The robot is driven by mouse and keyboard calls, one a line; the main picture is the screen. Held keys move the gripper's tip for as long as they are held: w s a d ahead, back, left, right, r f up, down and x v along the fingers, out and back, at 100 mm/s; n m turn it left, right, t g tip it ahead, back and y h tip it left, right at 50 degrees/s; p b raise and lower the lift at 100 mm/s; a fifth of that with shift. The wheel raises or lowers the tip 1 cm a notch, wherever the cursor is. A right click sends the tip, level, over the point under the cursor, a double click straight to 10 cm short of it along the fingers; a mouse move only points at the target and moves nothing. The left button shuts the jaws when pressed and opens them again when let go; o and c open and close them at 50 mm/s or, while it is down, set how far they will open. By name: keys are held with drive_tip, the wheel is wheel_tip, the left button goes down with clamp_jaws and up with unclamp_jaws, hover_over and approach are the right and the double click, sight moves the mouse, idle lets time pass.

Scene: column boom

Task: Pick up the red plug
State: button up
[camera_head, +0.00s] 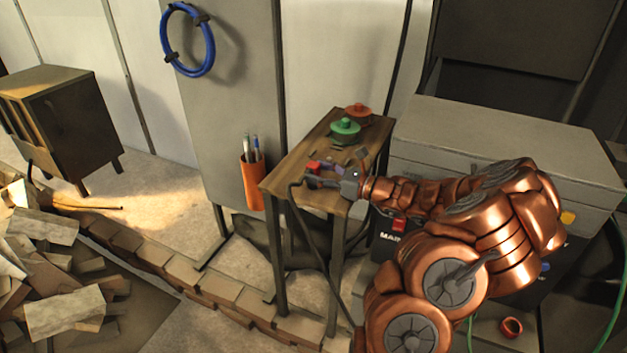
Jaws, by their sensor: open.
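A small red piece (313,166), which looks like the red plug, is on the narrow wooden table (292,158), near its front part. My gripper (312,180) is at the end of the copper-coloured arm, reaching in from the right over the table. It is open, with its fingers pointing left. The red piece shows just beyond the fingers, and I cannot tell whether they touch it. A small blue piece (340,169) shows right beside the gripper. Part of the tabletop is hidden behind the gripper.
A green lidded object (345,130) and an orange-red one (358,111) stand at the table's far end. An orange holder with pens (252,182) hangs at left. A grey cabinet (500,140) stands at right. A dark cable (305,225) hangs at the table's front.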

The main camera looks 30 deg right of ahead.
drive_tip(key=shift+x, duration=0.95)
drive_tip(key=shift+d, duration=0.1)
drive_tip(key=shift+c, duration=0.2)
clamp_jaws()
